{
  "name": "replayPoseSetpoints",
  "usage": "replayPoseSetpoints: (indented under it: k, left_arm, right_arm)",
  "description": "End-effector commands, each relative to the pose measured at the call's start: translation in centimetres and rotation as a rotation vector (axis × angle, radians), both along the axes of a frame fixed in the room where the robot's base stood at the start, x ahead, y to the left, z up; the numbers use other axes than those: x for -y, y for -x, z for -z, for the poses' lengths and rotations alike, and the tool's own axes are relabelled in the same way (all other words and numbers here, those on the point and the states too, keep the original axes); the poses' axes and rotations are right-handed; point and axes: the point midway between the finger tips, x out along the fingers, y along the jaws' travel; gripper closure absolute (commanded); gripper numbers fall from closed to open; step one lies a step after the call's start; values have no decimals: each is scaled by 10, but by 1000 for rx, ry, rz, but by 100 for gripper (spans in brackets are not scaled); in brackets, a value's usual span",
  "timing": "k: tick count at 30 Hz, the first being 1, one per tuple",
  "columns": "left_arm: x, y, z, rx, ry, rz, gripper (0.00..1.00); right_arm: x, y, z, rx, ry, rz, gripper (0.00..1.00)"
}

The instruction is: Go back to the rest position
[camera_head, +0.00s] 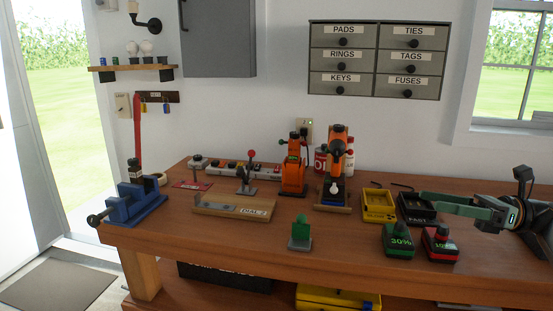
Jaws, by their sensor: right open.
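My right gripper (430,202) comes in from the right edge, above the right part of the wooden workbench (350,250). Its two long grey-green fingers point left and are open, with nothing seen between them. The fingertips are in front of the black charger (415,212) and partly cover it; I cannot tell whether they touch it. The green battery (398,241) marked 30% and a red battery (440,243) stand on the bench just below the fingers. My left gripper is not in view.
A blue vise (135,203) is at the left end, a green stand (300,236) at the front middle. Labelled drawers (378,60) hang on the wall.

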Motion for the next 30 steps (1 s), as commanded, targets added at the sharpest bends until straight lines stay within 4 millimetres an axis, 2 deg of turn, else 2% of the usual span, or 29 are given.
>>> replayPoseSetpoints:
  k: [1, 5, 9, 13, 17, 20, 23, 26, 30]
  left_arm:
    - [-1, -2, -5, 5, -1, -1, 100]
    - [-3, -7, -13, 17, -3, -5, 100]
    - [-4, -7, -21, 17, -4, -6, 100]
    - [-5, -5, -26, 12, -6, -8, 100]
    - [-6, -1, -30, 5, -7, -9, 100]
    - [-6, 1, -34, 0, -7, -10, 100]
    - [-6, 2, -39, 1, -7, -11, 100]
    - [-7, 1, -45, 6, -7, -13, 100]
    - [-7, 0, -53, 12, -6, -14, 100]
  right_arm:
    - [-14, -7, 12, -59, -46, 6, 24]
    - [-46, -22, 43, -237, -198, 44, 24]
    - [-81, -33, 88, -498, -420, 101, 24]
    - [-106, -31, 136, -776, -652, 170, 24]
    - [-122, -17, 190, -1073, -899, 255, 24]
    - [-131, 3, 235, -1307, -1096, 335, 24]
    - [-138, 34, 280, -1542, -1302, 427, 24]
    - [-145, 75, 325, -1772, -1513, 537, 24]
    - [-157, 146, 377, -2054, -1804, 713, 24]
